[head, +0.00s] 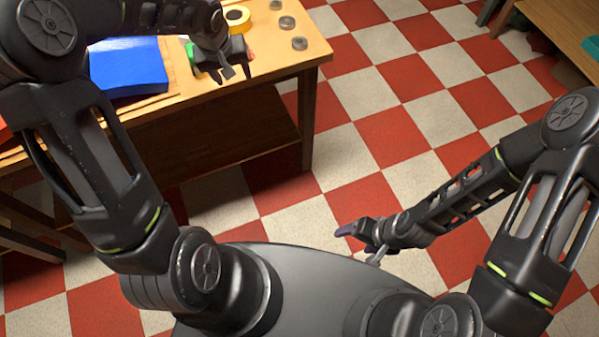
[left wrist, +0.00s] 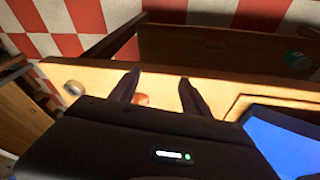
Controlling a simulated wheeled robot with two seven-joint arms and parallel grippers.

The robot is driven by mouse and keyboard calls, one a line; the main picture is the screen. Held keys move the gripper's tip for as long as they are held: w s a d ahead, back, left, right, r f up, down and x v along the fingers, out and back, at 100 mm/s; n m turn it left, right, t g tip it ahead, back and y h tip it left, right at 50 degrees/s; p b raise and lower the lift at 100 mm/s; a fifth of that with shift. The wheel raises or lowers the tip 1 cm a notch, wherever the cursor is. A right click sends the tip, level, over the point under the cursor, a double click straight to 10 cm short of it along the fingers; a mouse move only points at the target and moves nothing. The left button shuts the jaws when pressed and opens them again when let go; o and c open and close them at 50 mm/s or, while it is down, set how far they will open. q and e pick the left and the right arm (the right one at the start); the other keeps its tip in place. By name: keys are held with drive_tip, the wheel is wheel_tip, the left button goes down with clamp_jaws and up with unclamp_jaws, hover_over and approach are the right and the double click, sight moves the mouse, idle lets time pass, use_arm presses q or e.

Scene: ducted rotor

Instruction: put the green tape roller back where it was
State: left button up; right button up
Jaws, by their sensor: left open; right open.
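A small green piece (head: 190,52) shows on the wooden table, just left of my left gripper (head: 236,72) in the head view. It may be the green tape roller, but my gripper hides much of it. My left gripper is open over the table's front part. In the left wrist view its two fingers (left wrist: 157,88) stand apart, with a small orange-red thing (left wrist: 142,99) seen between them on the tabletop; no grip on it shows. My right gripper (head: 352,231) is open and empty, out over the floor, away from the table.
A yellow tape roll (head: 237,17) lies behind my left gripper. Several small grey round pieces (head: 300,43) lie near the table's right end. Another wooden table (head: 560,25) stands at the far right; checkered floor between is clear.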

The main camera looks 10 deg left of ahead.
use_arm(q)
drive_tip(key=s+d+f+m+g+h, duration=0.1)
drive_tip(key=s+d+f+h, duration=0.15)
drive_tip(key=d+f, duration=0.35)
drive_tip(key=s+d+f+m+h, duration=0.1)
drive_tip(key=s+d+f, duration=0.3)
drive_tip(key=d+f, duration=0.2)
drive_tip(key=s+d+f, duration=0.3)
drive_tip(key=s+d, duration=0.1)
drive_tip(key=s, duration=0.2)
drive_tip(key=s+d+f+m+g, duration=0.1)
drive_tip(key=s+d+f, duration=0.3)
drive_tip(key=s, duration=0.2)
drive_tip(key=s+d+f+h+p, duration=0.1)
drive_tip(key=s+d+f, duration=0.3)
drive_tip(key=s, duration=0.3)
drive_tip(key=shift+g, duration=0.4)
drive_tip(key=shift+d, duration=0.1)
